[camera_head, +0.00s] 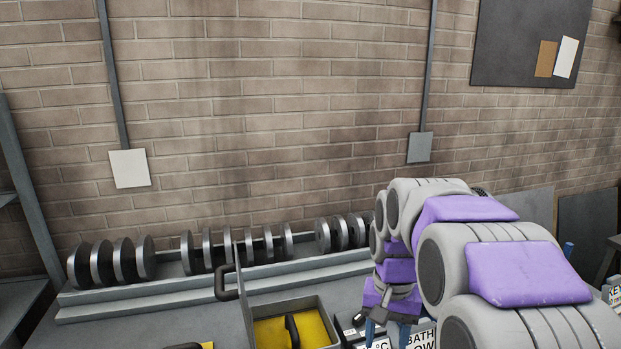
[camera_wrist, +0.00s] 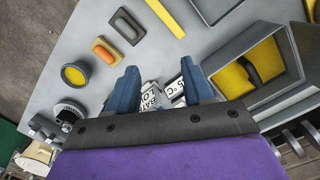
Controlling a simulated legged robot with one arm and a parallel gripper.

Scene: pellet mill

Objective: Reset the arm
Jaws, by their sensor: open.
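My arm reaches forward over the bench from the right side of the head view. My gripper (camera_head: 388,328) points down at the bench, with its blue fingers apart. In the wrist view my gripper (camera_wrist: 163,76) shows both blue fingers spread, with nothing held between them. White label plates (camera_wrist: 150,97) with black print, including "BATH", appear beyond the gap between the fingers. I cannot tell how far above them the fingertips are.
An open grey box (camera_head: 319,307) with yellow lining and a dark handle stands left of my gripper. Several metal discs (camera_head: 133,259) stand in a rack against the brick wall. The wrist view shows a round yellow-topped item (camera_wrist: 74,74) and an orange block (camera_wrist: 106,50) on the bench.

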